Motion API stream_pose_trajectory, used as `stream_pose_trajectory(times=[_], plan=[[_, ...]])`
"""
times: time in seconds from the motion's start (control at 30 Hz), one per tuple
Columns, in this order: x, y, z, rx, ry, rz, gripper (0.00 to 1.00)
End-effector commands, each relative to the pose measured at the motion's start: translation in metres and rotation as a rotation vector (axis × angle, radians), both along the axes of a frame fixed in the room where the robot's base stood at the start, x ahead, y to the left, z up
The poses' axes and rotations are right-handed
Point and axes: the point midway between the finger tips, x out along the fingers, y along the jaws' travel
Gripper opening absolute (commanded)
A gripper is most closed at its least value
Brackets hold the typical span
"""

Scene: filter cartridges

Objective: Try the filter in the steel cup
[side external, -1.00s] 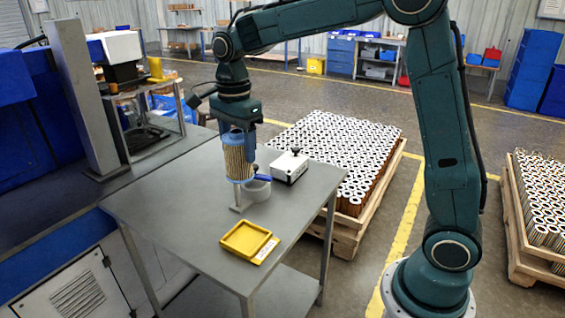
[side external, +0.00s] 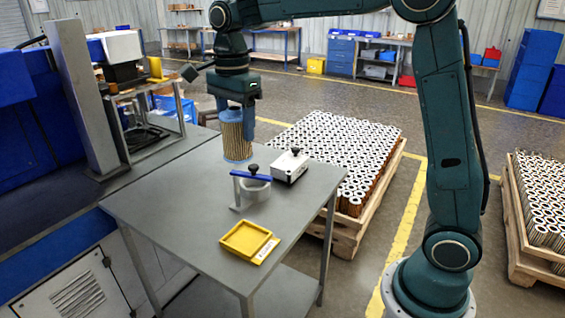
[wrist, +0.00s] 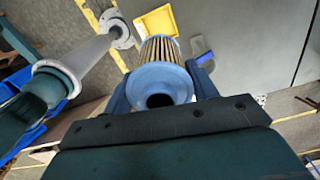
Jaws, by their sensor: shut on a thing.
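The filter cartridge (side external: 236,141), pleated tan with blue end caps, is upright in my gripper (side external: 237,122), which is shut on its upper part. In the wrist view the filter's blue end ring (wrist: 160,82) and dark bore face me, between the fingers of my gripper (wrist: 160,88). The inside of the cup is mostly hidden.
A yellow tray (side external: 236,254) lies near the table's front edge. A white box (side external: 290,168) with a black knob stands right of the cup. A pallet of upright cartridges (side external: 345,230) is beyond the table. The table's left part is clear.

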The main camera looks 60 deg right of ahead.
Motion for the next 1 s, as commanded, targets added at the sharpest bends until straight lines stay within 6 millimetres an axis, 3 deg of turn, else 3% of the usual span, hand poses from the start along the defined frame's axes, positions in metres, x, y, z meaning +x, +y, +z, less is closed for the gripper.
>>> stream_pose_trajectory(times=[0.27, 0.6, 1.0], plan=[[0.034, -0.035, 0.005, 0.001, 0.000, -0.004, 0.34], [0.078, -0.104, 0.006, 0.001, 0.000, -0.004, 0.34], [0.098, -0.157, 0.003, 0.000, -0.001, -0.001, 0.34]])
